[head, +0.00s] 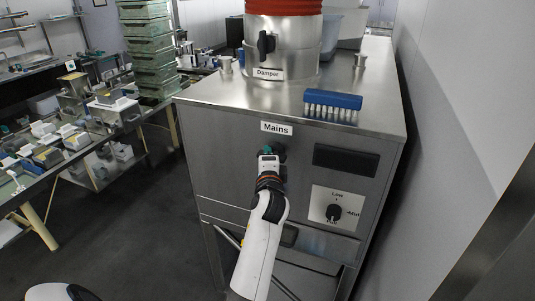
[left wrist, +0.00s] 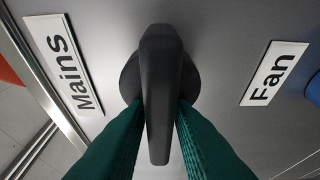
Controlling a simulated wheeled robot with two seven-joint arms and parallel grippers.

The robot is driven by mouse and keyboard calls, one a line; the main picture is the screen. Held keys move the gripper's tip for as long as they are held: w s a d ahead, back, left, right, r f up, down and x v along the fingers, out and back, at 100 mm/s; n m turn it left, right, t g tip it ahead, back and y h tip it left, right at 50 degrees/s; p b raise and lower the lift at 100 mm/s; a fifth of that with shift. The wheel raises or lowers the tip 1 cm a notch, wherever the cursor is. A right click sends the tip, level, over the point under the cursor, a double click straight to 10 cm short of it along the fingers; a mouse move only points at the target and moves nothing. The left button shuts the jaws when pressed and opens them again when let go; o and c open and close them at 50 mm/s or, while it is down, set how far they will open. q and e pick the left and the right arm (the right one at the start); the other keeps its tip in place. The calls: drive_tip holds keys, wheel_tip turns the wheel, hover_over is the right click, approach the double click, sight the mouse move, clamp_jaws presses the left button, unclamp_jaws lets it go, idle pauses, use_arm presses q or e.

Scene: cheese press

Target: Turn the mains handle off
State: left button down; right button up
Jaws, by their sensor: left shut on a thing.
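The mains handle (left wrist: 160,90) is a black bar on a round base, seen close in the left wrist view. It lies roughly along the length of the labels on either side. My left gripper (left wrist: 158,108) has one green finger on each side of the bar and is shut on it. In the head view my left gripper (head: 271,153) is at the front panel just below the Mains label (head: 276,128), and it largely hides the handle. The Mains label also shows in the left wrist view (left wrist: 65,62). My right gripper is not in view.
The Fan label (left wrist: 275,72) is on the handle's other side. A Low-Mid dial (head: 334,212) and a dark panel (head: 346,161) are to the right. A blue brush (head: 333,99) and a Damper handle (head: 266,44) are above. A wall stands at right; a cluttered table at left.

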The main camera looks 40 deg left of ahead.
use_arm(q)
drive_tip(key=shift+f, duration=0.15)
idle(0.3)
drive_tip(key=c, duration=1.5)
unclamp_jaws()
drive_tip(key=shift+o, duration=0.2)
drive_tip(key=shift+w+d, duration=0.1)
